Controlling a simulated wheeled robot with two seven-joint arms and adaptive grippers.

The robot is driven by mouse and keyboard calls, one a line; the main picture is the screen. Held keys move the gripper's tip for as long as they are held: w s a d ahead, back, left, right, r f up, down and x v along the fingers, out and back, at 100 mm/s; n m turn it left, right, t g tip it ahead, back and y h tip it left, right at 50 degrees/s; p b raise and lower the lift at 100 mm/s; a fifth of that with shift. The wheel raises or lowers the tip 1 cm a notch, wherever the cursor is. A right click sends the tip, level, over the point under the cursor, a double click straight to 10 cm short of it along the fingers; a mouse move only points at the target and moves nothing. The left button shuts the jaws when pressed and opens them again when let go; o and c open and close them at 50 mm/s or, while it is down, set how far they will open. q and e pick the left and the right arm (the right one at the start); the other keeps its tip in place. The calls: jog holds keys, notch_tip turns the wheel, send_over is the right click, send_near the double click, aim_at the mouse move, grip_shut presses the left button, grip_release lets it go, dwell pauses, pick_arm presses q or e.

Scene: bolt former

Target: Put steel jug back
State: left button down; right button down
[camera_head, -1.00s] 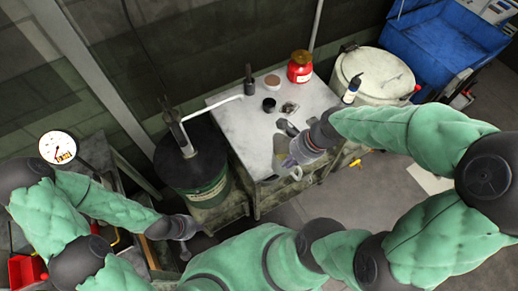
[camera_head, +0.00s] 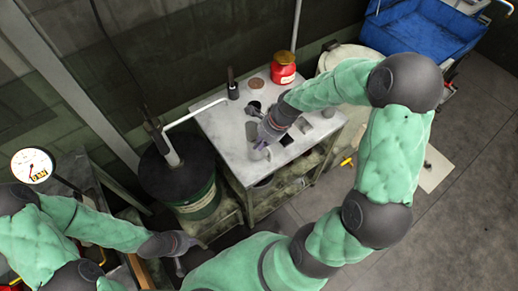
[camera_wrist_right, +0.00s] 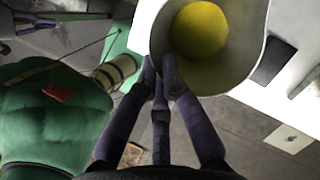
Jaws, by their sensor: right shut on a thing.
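The steel jug (camera_wrist_right: 215,75) fills the top middle of the right wrist view, a pale grey open vessel with a round yellow area inside. My right gripper (camera_wrist_right: 160,68) is shut at its near side; whether it grips a rim or a handle I cannot tell. In the head view my right gripper (camera_head: 262,138) is over the front part of the pale table (camera_head: 222,130), and the jug there is mostly hidden or too small to make out. My left gripper (camera_head: 188,241) is low at the left, away from the table; its fingers are too small to read.
A red jar (camera_head: 284,68), a tan disc (camera_head: 257,83), a black bottle (camera_head: 232,85) and a dark cup (camera_head: 254,107) stand on the table. A dark square (camera_head: 286,140) lies near its front edge. A green drum (camera_head: 200,203) with a pump stands to the left.

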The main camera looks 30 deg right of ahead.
aim_at(259, 159)
jog(key=shift+w+f+b, duration=0.2)
jog(key=shift+f+b, duration=0.15)
jog(key=shift+f, duration=0.6)
jog(key=shift+w+f+b, duration=0.15)
jog(key=shift+f+b, duration=0.2)
jog(key=shift+f, duration=0.75)
jog(key=c, duration=1.4)
grip_release()
jog(key=p+v, duration=0.3)
jog(key=v, duration=0.9)
